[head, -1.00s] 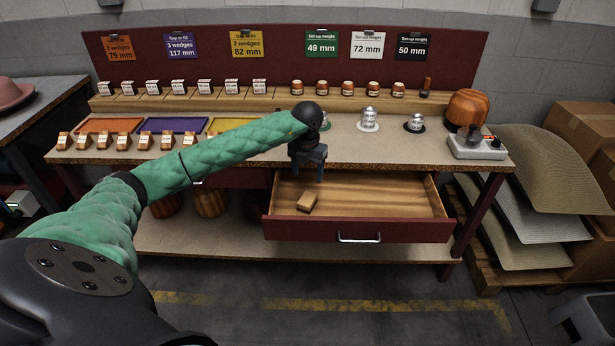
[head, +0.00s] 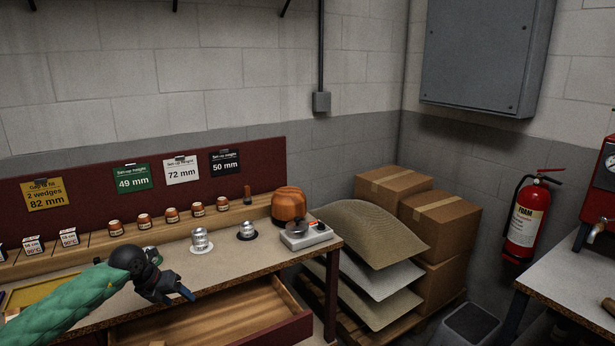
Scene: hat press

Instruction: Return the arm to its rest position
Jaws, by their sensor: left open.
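My left arm (head: 72,306) is green and comes in from the lower left in the head view. Its dark left gripper (head: 180,296) is open, with nothing seen between its fingers. It hangs above the front edge of the workbench (head: 262,263), near the open wooden drawer (head: 235,318) below. My right gripper is not in view.
Metal cylinders (head: 200,240), an orange wooden hat block (head: 289,205) and a grey box with knobs (head: 306,235) stand on the bench. Hat sheets (head: 372,233) and cardboard boxes (head: 437,218) are stacked to the right. A fire extinguisher (head: 527,218) hangs on the wall.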

